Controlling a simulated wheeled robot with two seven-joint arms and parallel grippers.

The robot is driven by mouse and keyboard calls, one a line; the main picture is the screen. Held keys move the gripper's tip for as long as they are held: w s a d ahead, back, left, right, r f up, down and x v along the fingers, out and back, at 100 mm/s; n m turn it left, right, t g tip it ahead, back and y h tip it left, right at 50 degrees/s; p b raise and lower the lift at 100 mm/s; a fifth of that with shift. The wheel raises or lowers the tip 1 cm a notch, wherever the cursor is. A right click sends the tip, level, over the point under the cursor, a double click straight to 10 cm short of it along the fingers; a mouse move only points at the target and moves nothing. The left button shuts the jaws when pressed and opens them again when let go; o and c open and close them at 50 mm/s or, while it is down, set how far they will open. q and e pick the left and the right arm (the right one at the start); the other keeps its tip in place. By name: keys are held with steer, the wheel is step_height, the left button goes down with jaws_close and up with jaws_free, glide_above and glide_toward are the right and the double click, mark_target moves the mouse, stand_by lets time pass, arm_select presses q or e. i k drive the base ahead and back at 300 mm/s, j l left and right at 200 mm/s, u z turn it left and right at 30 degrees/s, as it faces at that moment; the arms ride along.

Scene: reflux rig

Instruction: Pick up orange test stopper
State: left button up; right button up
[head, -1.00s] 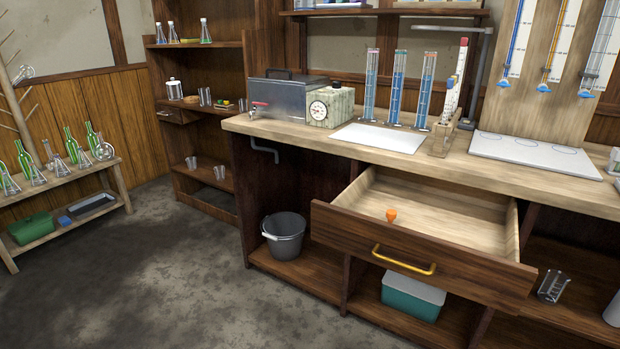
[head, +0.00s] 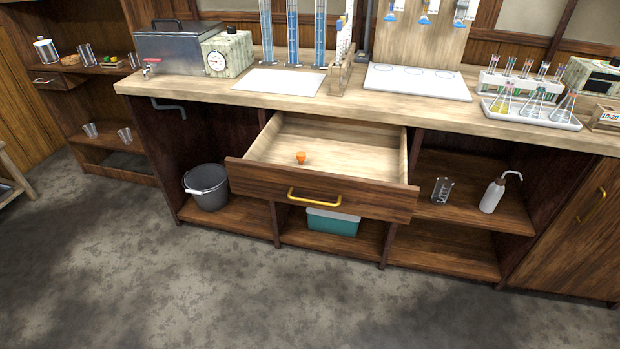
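The orange test stopper (head: 301,157) stands inside the open wooden drawer (head: 350,156), near its front and left of the middle. The drawer is pulled out from under the bench and has a yellow handle (head: 314,198) on its front. Neither of my grippers shows in the head view.
The bench top (head: 225,88) above the drawer holds a metal tank (head: 178,50), tall cylinders, a white tile and a tray of flasks (head: 531,113). A grey bucket (head: 207,188) and a teal box (head: 333,222) sit on the lower shelf. The floor in front is clear.

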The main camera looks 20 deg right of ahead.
mark_target(301, 156)
steer(key=z, duration=1.7)
steer(key=j+z, duration=0.3)
steer(key=j, duration=1.35)
